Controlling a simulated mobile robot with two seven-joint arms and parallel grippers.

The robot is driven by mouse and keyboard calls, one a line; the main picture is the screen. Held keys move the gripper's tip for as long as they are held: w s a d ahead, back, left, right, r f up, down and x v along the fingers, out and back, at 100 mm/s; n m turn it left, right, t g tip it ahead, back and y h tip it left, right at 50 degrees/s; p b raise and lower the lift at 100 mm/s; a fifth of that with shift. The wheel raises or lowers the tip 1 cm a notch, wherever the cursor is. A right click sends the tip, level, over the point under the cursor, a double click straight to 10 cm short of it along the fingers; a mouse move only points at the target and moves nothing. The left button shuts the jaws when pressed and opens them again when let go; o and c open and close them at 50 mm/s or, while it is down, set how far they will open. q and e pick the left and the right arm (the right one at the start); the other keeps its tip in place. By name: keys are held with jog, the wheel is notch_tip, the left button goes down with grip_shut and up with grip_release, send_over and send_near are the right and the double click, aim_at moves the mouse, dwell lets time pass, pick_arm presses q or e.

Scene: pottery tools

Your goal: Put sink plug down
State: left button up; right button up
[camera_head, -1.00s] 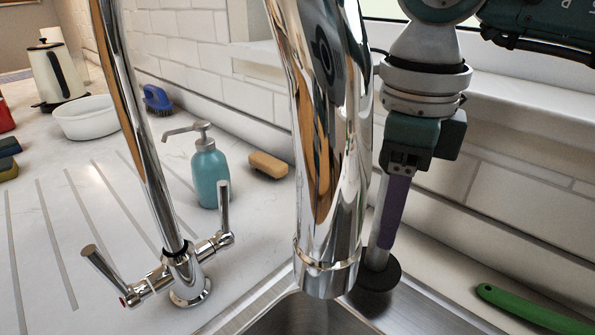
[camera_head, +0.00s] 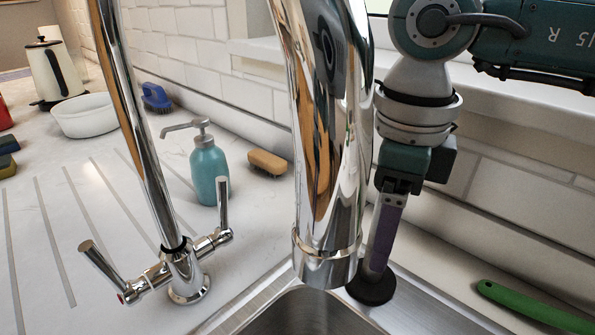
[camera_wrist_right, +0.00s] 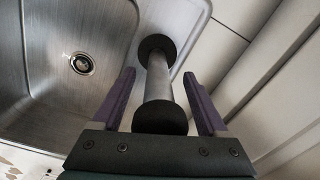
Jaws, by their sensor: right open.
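The sink plug is a metal tube with black ends. In the head view its black base (camera_head: 372,288) rests at the sink's back ledge, just right of the chrome tap spout, which partly hides it. In the right wrist view the plug's metal shaft (camera_wrist_right: 158,80) runs between the two purple fingers of my right gripper (camera_wrist_right: 159,73), with a gap on each side. My right gripper also shows in the head view (camera_head: 376,262), pointing down over the plug. It is open around the shaft. My left gripper is not in view.
The sink basin (camera_wrist_right: 50,60) with its drain (camera_wrist_right: 82,64) is empty. The chrome tap spout (camera_head: 325,190) stands close to my right gripper. A green handle (camera_head: 530,307) lies on the right. A teal soap dispenser (camera_head: 208,172) and brown brush (camera_head: 267,163) stand left.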

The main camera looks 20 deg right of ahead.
jog(key=shift+r, duration=0.1)
jog(key=shift+r+p, duration=0.35)
jog(key=shift+p, duration=0.05)
notch_tip(320, 180, up, 12)
jog(key=shift+s+a+f+b, duration=0.15)
jog(key=shift+f+b, duration=0.05)
jog(key=shift+b, duration=0.45)
dwell(2.8)
